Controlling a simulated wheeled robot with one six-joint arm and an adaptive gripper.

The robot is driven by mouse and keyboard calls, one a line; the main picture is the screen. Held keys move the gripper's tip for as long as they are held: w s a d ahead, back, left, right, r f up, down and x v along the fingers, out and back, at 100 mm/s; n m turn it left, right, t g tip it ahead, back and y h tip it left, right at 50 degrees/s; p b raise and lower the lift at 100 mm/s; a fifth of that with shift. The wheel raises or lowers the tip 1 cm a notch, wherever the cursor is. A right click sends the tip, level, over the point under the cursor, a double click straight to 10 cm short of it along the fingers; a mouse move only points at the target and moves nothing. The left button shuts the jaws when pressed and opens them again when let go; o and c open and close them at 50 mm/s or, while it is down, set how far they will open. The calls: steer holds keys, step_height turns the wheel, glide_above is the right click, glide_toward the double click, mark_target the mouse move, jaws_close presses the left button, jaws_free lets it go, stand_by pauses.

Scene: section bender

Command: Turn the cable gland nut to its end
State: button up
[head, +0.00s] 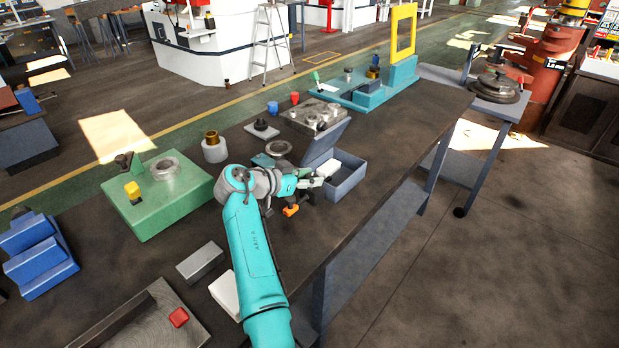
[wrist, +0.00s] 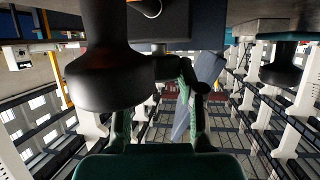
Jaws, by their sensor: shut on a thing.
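My gripper (head: 314,182) is at the near left side of an open blue-grey box (head: 346,181), close against its wall. In the wrist view my dark green fingers (wrist: 165,75) are closed around a small dark part in front of a dark box-shaped body (wrist: 185,22). That part is mostly hidden by the fingers and a large dark round piece, so its shape and turn cannot be told; it is where a cable gland nut would sit. An orange piece (head: 291,210) shows just below my gripper.
A white block (head: 328,168) lies in the box. A grey fixture plate (head: 312,118), a green fixture (head: 158,198), a grey block (head: 201,263) and a white cylinder with a brass top (head: 214,149) stand on the bench. The bench right of the box is clear.

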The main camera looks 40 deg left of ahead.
steer(key=shift+w+a+f+m+g+h, duration=0.15)
steer(key=shift+m+g+h, duration=0.1)
steer(key=shift+m+h, duration=0.45)
steer(key=shift+s+a+r+m+g+h, duration=0.15)
steer(key=shift+m+g+h, duration=0.1)
steer(key=shift+m+h, duration=0.4)
steer(key=shift+m+g+h, duration=0.3)
steer(key=shift+m+h, duration=0.05)
steer(key=shift+h, duration=0.2)
steer(key=o, duration=1.1)
steer(key=shift+o, duration=0.2)
steer(key=shift+d, duration=0.1)
steer(key=v, duration=0.7)
steer(key=shift+s, duration=0.2)
